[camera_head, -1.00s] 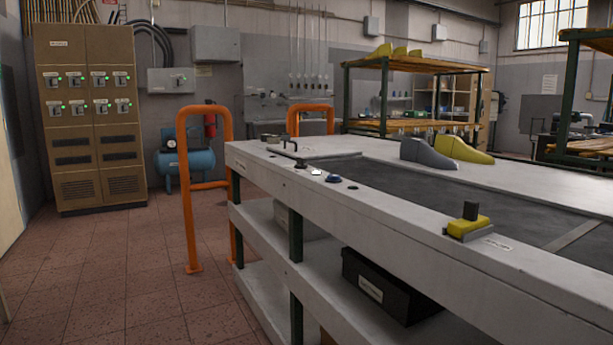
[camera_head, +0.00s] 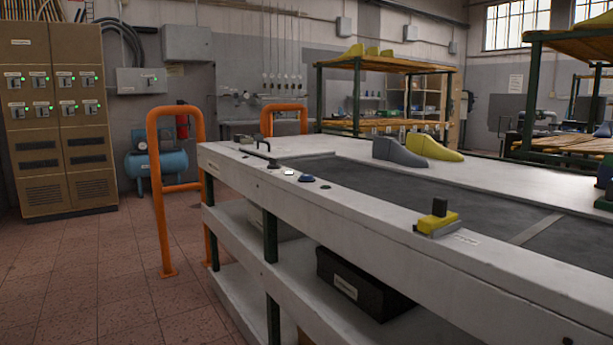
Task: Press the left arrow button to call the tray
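Several small buttons sit in a row on the near left part of the white workbench (camera_head: 350,225). One is dark (camera_head: 274,172), one is white and lit (camera_head: 289,172), one is blue (camera_head: 307,178) and one is dark (camera_head: 326,187). Their markings are too small to read, so I cannot tell which carries a left arrow. A dark, flat conveyor-like surface (camera_head: 400,192) runs along the bench top. No tray can be made out for certain. Neither of my grippers is in view.
A yellow block with a black knob (camera_head: 437,220) sits on the bench's near edge. Grey (camera_head: 397,153) and yellow (camera_head: 435,148) shoe lasts stand behind the dark surface. An orange rail (camera_head: 164,195) stands left of the bench. The tiled floor (camera_head: 90,275) is open at the left.

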